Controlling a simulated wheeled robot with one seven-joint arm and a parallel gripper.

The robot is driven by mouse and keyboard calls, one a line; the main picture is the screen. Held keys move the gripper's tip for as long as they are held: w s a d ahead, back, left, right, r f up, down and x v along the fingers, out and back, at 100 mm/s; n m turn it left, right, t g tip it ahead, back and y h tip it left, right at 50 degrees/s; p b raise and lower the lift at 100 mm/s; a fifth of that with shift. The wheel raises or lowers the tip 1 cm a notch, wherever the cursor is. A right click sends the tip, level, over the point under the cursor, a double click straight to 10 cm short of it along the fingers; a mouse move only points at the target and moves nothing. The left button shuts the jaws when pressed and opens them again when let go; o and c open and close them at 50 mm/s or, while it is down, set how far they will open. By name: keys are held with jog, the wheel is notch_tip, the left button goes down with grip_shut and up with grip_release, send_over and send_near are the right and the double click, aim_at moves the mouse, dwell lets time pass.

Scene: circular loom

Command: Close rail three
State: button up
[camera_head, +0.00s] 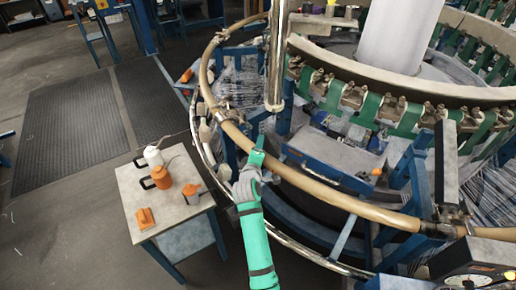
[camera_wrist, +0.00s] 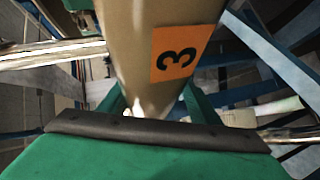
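A tan curved rail (camera_head: 335,197) runs along the front of the loom, between a metal joint at the left and a clamp at the right. In the wrist view the rail (camera_wrist: 135,55) fills the upper middle and bears an orange label with a black 3 (camera_wrist: 176,52). My gripper (camera_head: 257,152) is at the left part of this rail, its green fingers reaching it. In the wrist view one green finger shows on each side of the rail; I cannot tell whether they press on it. The label is not visible in the head view.
A small table (camera_head: 168,212) with a white and an orange bottle stands left of my arm. A lower chrome hoop (camera_head: 300,245) runs outside the rail. Open floor with dark mats (camera_head: 72,130) lies at the left.

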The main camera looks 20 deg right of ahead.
jog(key=shift+r, duration=0.15)
jog(key=v, duration=1)
jog(key=shift+s, duration=0.4)
jog(key=shift+w+a, duration=0.1)
jog(key=shift+a, duration=0.05)
